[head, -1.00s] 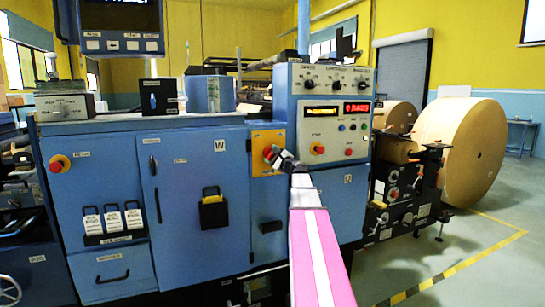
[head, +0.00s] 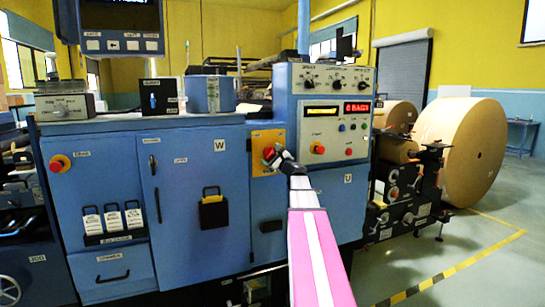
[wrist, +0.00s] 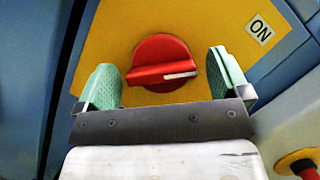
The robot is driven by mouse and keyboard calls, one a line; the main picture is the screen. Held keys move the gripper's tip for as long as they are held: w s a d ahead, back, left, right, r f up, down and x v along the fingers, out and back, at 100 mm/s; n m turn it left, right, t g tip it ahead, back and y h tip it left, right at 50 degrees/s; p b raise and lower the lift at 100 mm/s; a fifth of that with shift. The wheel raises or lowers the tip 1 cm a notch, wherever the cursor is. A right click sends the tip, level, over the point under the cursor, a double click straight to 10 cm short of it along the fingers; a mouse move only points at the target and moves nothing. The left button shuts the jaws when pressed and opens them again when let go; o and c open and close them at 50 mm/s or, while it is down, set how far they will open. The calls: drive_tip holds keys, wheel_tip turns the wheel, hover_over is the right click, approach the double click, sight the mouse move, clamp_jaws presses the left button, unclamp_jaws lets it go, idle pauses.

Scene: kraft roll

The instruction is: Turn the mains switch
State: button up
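The mains switch (wrist: 163,66) is a red round knob with a raised grip bar on a yellow plate (wrist: 100,35). Its bar lies nearly level in the wrist view, its white mark pointing right and slightly up. An ON label (wrist: 259,30) is up and to the right of the knob. My gripper (wrist: 165,75) is open, with one green finger on each side of the knob and a narrow gap to each. In the head view my gripper (head: 276,158) is at the yellow plate (head: 262,137), partly covering the red switch (head: 268,152).
A red button (wrist: 304,168) on a yellow collar shows at the wrist view's lower right. In the head view, a panel with dials and a red display (head: 357,108) is right of the switch. Paper rolls (head: 470,150) stand farther right.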

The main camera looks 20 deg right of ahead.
drive_tip(key=v, duration=1)
drive_tip(key=shift+s, duration=0.4)
drive_tip(key=shift+d, duration=0.1)
drive_tip(key=s+a+f+n+g+y, duration=0.1)
drive_tip(key=s+a+f+n+g, duration=0.35)
drive_tip(key=a+f, duration=0.6)
drive_tip(key=s+a+f+n+g+y, duration=0.1)
drive_tip(key=a+f+n+g, duration=0.55)
drive_tip(key=a+f, duration=0.45)
drive_tip(key=s+a+f+n+g+h, duration=0.2)
drive_tip(key=s+f+n+g+h, duration=0.2)
drive_tip(key=s+f, duration=0.5)
drive_tip(key=s+a+f+n+g+h, duration=0.3)
drive_tip(key=s+f+n, duration=0.5)
drive_tip(key=f, duration=0.3)
drive_tip(key=shift+s+a+g+h, duration=0.2)
drive_tip(key=shift+s+g+h, duration=0.35)
drive_tip(key=shift+g+h, duration=0.4)
